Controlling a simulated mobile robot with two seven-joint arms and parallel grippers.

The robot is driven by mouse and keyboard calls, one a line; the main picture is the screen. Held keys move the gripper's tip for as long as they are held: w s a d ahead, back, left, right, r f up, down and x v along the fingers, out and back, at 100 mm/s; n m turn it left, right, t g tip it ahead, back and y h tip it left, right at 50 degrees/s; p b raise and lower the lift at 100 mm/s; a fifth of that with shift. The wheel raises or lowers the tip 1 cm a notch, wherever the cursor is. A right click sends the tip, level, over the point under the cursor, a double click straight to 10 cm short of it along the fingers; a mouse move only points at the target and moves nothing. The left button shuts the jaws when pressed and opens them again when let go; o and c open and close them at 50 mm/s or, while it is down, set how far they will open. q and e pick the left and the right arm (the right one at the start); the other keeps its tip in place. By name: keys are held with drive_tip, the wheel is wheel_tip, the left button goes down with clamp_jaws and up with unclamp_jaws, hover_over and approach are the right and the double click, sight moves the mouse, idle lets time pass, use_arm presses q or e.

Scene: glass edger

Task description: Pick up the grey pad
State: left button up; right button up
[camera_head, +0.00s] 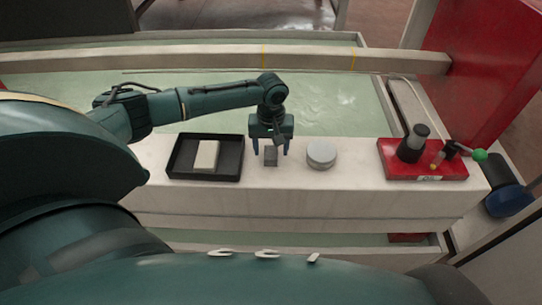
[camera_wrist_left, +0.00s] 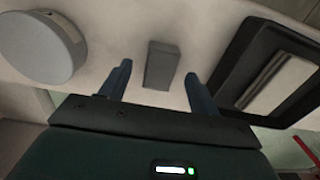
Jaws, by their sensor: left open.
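The grey pad (camera_head: 270,156) is a small dark grey block on the pale ledge, between the black tray and the round light grey disc. In the left wrist view the grey pad (camera_wrist_left: 161,65) lies ahead of the fingertips, roughly centred between them. My left gripper (camera_head: 270,151) points down over the pad, with a blue finger on each side of it. The fingers of my left gripper (camera_wrist_left: 157,80) are apart and nothing is held. I cannot tell the exact height of the fingertips above the ledge. My right gripper does not show.
A black tray (camera_head: 176,170) holding a cream block (camera_head: 206,156) is left of the pad. A round grey disc (camera_head: 321,154) is close on the right. Further right is a red base (camera_head: 398,170) with a dark cylinder and green-knobbed lever. The ledge front (camera_head: 290,183) is bare.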

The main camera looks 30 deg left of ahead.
use_arm(q)
wheel_tip(320, 180, down, 2)
